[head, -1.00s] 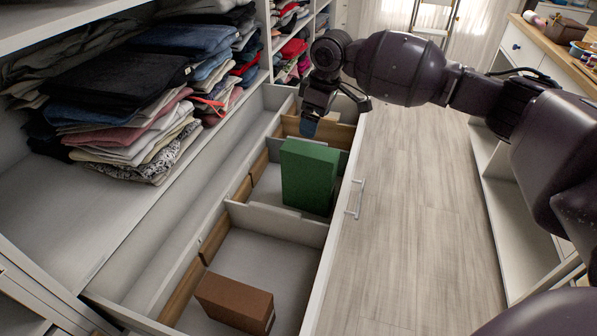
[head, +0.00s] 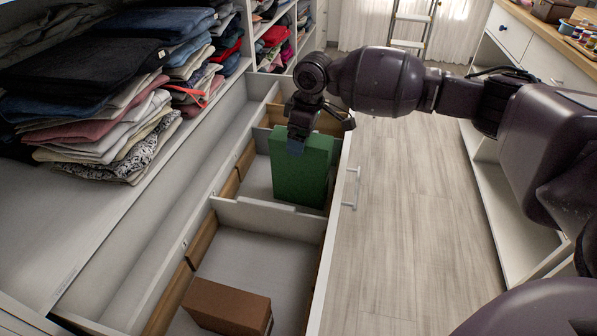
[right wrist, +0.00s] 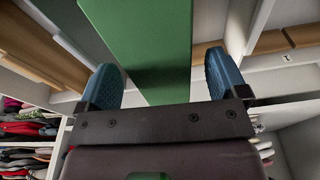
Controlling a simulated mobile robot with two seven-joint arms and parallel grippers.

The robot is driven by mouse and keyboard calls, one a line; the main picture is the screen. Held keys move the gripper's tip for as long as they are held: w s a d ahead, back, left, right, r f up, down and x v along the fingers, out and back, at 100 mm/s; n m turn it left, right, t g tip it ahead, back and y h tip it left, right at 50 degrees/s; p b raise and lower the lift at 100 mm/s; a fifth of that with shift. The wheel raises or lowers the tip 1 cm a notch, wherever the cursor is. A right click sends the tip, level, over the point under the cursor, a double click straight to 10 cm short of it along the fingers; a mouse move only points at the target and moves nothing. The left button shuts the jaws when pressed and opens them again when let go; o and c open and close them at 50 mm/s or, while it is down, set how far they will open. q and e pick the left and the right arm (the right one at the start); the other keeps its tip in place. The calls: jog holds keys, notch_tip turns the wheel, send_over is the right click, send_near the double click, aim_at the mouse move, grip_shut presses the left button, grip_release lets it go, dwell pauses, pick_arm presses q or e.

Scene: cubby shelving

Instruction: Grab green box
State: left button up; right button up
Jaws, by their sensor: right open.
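The green box (head: 303,178) stands upright in the middle compartment of the open drawer (head: 268,213). There is visible space beside both fingers, and the jaws are not closed on the box. My left gripper is not in view.
A brown box (head: 228,306) lies in the nearest drawer compartment. White dividers separate the compartments. Stacked clothes (head: 100,100) fill the shelf at left. The wooden floor (head: 410,200) to the right is clear, up to a white cabinet (head: 510,205).

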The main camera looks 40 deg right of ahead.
aim_at(301, 170)
jog(key=f, duration=0.3)
jog(key=shift+w+a+f+b, duration=0.1)
jog(key=shift+w+b, duration=0.1)
jog(key=shift+b, duration=0.2)
jog(key=shift+c, duration=0.7)
jog(key=c, duration=0.5)
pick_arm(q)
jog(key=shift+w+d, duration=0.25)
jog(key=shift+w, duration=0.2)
pick_arm(e)
jog(key=c, duration=0.9)
